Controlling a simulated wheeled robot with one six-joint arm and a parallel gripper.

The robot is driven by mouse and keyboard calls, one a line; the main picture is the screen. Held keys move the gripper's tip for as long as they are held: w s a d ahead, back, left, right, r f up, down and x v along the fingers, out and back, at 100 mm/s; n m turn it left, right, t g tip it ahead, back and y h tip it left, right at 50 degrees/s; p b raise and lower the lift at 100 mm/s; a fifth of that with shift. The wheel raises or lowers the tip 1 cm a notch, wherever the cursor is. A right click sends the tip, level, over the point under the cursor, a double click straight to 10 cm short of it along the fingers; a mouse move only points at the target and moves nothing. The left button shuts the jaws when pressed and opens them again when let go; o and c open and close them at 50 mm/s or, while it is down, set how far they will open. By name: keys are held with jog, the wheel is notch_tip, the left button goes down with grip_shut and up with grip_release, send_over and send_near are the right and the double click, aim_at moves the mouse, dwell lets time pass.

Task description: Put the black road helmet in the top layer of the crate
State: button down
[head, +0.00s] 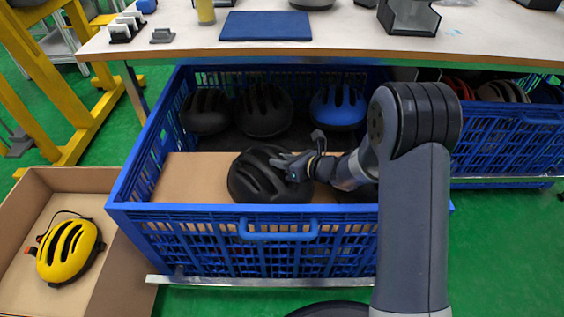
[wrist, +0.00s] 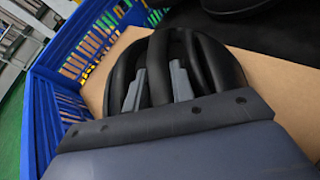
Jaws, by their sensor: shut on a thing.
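A black road helmet (head: 258,180) is at the front of the blue crate (head: 240,222), over a brown cardboard sheet (head: 190,176). My gripper (head: 290,165) is shut on this helmet from the right. In the wrist view the grey fingers (wrist: 158,88) reach into the vents of the black helmet (wrist: 208,60). I cannot tell whether the helmet touches the sheet. Another dark item shows in the crate just right of it, mostly hidden behind my arm.
Two dark helmets (head: 264,108) and a blue helmet (head: 338,106) sit at the back of the crate, under a table (head: 350,42). A cardboard box (head: 24,208) with a yellow helmet (head: 68,250) stands left. The sheet is bare at left. Another blue crate (head: 500,135) stands right.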

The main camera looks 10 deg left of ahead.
jog(key=shift+r, duration=0.1)
jog(key=c, duration=1.2)
grip_release()
jog(key=p+v, duration=0.2)
jog(key=v, duration=1)
